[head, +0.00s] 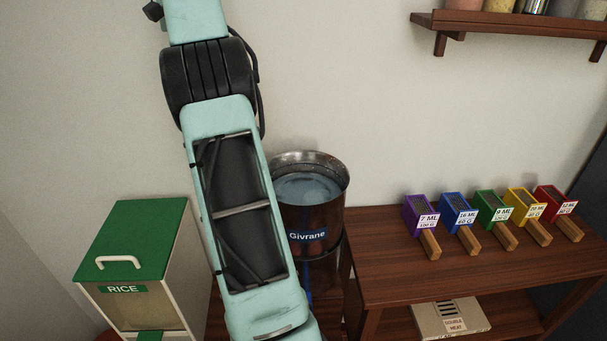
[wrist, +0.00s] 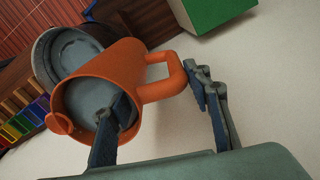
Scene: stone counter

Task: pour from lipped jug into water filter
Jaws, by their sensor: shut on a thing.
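The water filter (head: 310,205) is an open-topped metal cylinder labelled "Givrane", with clear bluish water inside, behind my arm in the head view. In the wrist view its round metal rim (wrist: 40,62) shows behind the jug. The orange lipped jug (wrist: 142,58) has its mouth facing the wrist camera and its lip at lower left. A grey-blue surface fills its mouth. My gripper (wrist: 157,90) is shut on the jug, one finger across the mouth and the other beside the handle. My gripper and the jug are not visible in the head view.
A rice bin (head: 140,235) with a green lid stands left of my arm. A wooden table (head: 400,280) on the right holds several coloured scoops (head: 458,212). A box (head: 450,318) lies on its lower shelf. A wall shelf (head: 520,22) with jars hangs at upper right.

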